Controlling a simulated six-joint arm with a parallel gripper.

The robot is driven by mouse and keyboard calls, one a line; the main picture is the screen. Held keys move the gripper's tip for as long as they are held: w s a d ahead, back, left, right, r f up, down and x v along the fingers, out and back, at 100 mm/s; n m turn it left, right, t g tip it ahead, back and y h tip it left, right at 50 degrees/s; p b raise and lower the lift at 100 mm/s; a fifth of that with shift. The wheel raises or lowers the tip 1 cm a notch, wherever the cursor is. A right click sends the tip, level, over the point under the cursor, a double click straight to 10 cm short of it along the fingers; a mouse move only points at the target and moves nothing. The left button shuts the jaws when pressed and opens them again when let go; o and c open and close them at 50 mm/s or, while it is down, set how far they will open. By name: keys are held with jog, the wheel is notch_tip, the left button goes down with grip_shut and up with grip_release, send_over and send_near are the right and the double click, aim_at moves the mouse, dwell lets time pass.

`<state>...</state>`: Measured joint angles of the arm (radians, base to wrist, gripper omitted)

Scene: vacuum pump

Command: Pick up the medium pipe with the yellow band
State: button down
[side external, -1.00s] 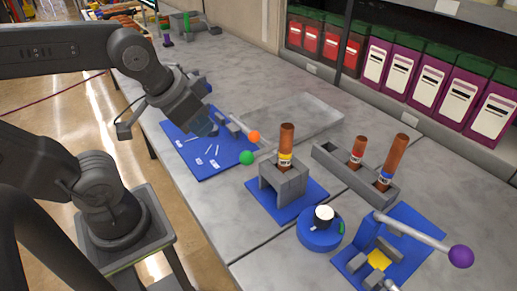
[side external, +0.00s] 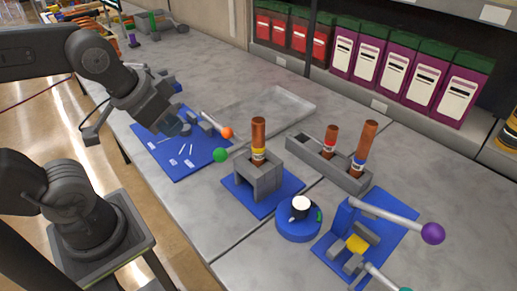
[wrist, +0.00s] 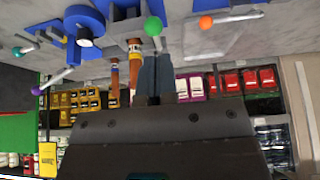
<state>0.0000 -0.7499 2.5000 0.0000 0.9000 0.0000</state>
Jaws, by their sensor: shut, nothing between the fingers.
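The medium pipe with the yellow band (side external: 258,133) is a copper-brown tube. It stands upright in a grey block holder (side external: 262,180) on a blue base, with its lower end hidden inside. In the wrist view, which looks upside down, the pipe (wrist: 134,65) hangs just left of my fingers. My gripper (side external: 184,127) is above the blue tool board, left of the pipe and apart from it. Its fingers (wrist: 155,75) are shut and empty.
A grey rack (side external: 310,155) holds a red-band pipe (side external: 330,141) and a taller blue-band pipe (side external: 364,148). Levers with green (side external: 220,155) and orange (side external: 227,132) knobs stand between my gripper and the holder. A round blue fixture (side external: 298,228) and a purple-knobbed clamp (side external: 432,233) are in front.

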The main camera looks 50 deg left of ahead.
jog(key=c, duration=1.8)
grip_release()
jog(key=o, duration=1)
notch_tip(320, 180, up, 8)
jog(key=n+g, duration=0.6)
jog(key=n, duration=0.9)
send_over(258, 133)
jog(key=w, duration=0.1)
jog(key=f, duration=0.8)
jog(key=shift+a, duration=0.3)
jog(key=shift+a+f, duration=0.2)
jog(key=shift+f, duration=2.55)
